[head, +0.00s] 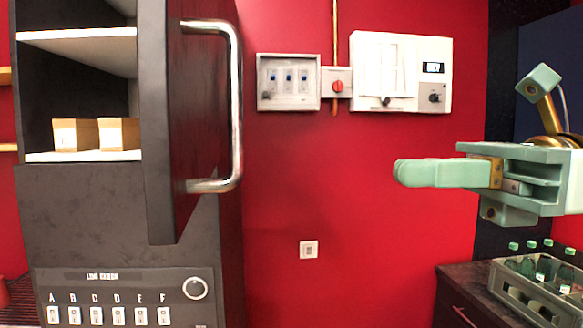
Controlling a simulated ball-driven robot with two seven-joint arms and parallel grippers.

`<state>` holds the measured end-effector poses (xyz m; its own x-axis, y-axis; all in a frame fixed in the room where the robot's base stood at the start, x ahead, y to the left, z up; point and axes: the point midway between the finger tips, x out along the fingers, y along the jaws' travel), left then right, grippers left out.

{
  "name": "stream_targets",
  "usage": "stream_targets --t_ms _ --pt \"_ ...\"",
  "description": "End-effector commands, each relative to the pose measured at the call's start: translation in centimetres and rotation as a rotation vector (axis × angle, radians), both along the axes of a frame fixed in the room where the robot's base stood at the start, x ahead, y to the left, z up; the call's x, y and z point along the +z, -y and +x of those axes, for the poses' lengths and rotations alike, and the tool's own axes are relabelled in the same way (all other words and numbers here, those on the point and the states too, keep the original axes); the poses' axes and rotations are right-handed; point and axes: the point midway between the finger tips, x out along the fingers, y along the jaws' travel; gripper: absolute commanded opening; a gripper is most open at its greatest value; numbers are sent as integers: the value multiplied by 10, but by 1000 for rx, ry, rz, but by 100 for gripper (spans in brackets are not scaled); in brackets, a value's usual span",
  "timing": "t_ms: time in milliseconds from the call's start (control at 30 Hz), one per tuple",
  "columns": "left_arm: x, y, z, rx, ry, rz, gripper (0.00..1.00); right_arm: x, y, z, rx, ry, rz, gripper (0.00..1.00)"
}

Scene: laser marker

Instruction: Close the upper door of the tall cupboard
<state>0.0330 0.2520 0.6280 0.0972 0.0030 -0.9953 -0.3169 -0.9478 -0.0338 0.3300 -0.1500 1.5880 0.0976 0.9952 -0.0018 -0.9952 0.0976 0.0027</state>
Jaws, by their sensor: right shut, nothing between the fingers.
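The tall cupboard (110,218) stands at the left, dark grey with a control panel below. Its upper door (185,130) is open and swung out toward me, showing its edge and a chrome bar handle (236,110) on its right-hand face. White shelves show inside the cupboard to the left of the door. My right gripper (402,172) is pale green, shut and empty, pointing left in front of the red wall. A wide gap separates it from the door handle. My left gripper is not in view.
Two small boxes (118,134) sit on the cupboard's shelf. A switch box (289,82) and a white control unit (400,72) hang on the red wall. A crate of bottles (525,295) stands on a dark cabinet (462,290) at lower right. Space between door and gripper is clear.

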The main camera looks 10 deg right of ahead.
Motion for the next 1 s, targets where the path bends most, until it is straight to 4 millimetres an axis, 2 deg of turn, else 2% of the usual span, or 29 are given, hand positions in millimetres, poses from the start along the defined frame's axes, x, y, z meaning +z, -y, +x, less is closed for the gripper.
stream_targets --t_ms 100,300,500,700,1000 --pt "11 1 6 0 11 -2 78 4 -24 0 6 1 0 0" --pt "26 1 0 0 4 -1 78 5 -68 5 6 0 1 0" --pt "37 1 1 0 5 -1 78 4 -101 8 6 -1 3 0" --pt "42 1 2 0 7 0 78 2 -117 11 2 -2 4 0" --pt "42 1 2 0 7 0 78 1 -119 11 1 -3 4 0"
